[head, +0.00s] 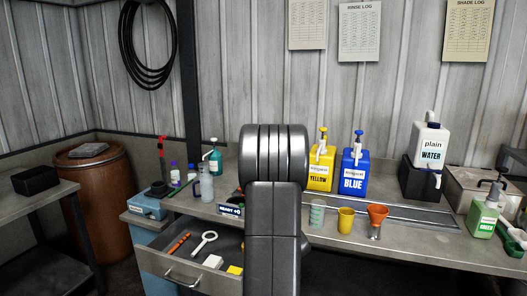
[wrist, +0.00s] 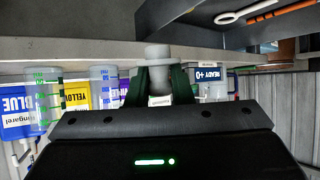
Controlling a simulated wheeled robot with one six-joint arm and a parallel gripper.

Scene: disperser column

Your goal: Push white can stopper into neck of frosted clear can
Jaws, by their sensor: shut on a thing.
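My gripper (wrist: 160,82) shows in the wrist view, which looks upside down. Its two dark green fingers are shut on a pale, grey-white stepped piece that looks like the white can stopper (wrist: 158,55). The stopper sticks out past the fingertips. In the head view my arm hides the gripper and the stopper. A greyish translucent bottle (head: 206,186), possibly the frosted clear can, stands upright on the bench left of my arm. I cannot tell whether it shows in the wrist view, or how far the stopper is from its neck.
A teal pump bottle (head: 215,157) stands behind the translucent bottle. Yellow (head: 320,168) and blue (head: 355,172) pump containers stand right of my arm. An open drawer (head: 185,282) juts out below the bench.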

